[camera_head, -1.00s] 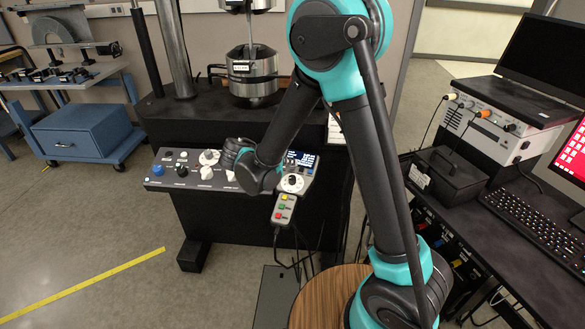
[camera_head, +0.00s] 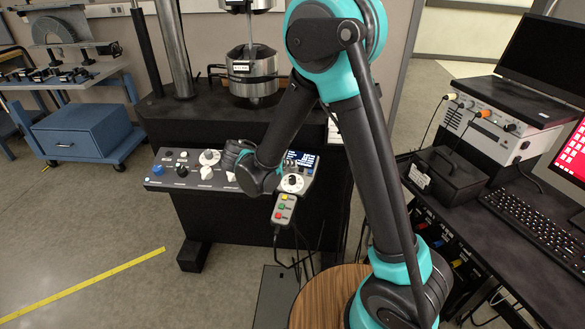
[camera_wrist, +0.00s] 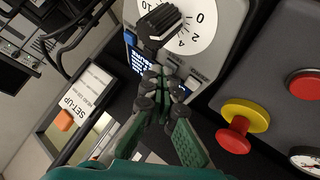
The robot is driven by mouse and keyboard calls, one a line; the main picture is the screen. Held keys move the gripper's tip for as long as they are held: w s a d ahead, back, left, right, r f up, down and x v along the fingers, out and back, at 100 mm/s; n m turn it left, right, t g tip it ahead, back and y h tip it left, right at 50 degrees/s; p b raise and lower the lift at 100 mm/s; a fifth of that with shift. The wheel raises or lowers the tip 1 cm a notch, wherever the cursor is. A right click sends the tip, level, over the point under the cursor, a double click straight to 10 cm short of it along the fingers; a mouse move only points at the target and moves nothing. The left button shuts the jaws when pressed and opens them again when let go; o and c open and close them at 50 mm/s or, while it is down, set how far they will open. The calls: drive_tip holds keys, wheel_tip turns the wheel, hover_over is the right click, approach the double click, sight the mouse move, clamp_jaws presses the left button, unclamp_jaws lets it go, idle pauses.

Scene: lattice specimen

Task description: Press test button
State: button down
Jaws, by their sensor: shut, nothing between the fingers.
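The dark control panel (camera_head: 160,184) on the front of the test machine carries knobs, buttons and a lit display (camera_head: 300,158). In the wrist view, my gripper (camera_wrist: 162,88) is shut and empty, its fingertips in front of the panel's blue display (camera_wrist: 140,62). Small grey buttons (camera_wrist: 194,82) lie just to the right of the fingertips. I cannot read which of them is the test button. I cannot tell whether the fingertips touch the panel. In the head view, my wrist covers part of the panel and my fingertips are hidden.
A white dial with a black knob (camera_wrist: 160,24) lies just beyond the fingertips. A red mushroom button on a yellow collar (camera_wrist: 236,128) and a red button (camera_wrist: 304,84) are to the right. A pendant with coloured buttons (camera_head: 284,209) hangs below the panel.

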drive_tip(key=shift+r, duration=0.1)
drive_tip(key=shift+s+r, duration=0.25)
drive_tip(key=shift+r, duration=0.4)
drive_tip(key=shift+s+r, duration=0.2)
drive_tip(key=shift+r, duration=0.6)
drive_tip(key=shift+s+r, duration=0.25)
drive_tip(key=shift+r, duration=0.6)
drive_tip(key=shift+s+r, duration=0.2)
drive_tip(key=shift+r, duration=0.6)
drive_tip(key=c, duration=2.3)
unclamp_jaws()
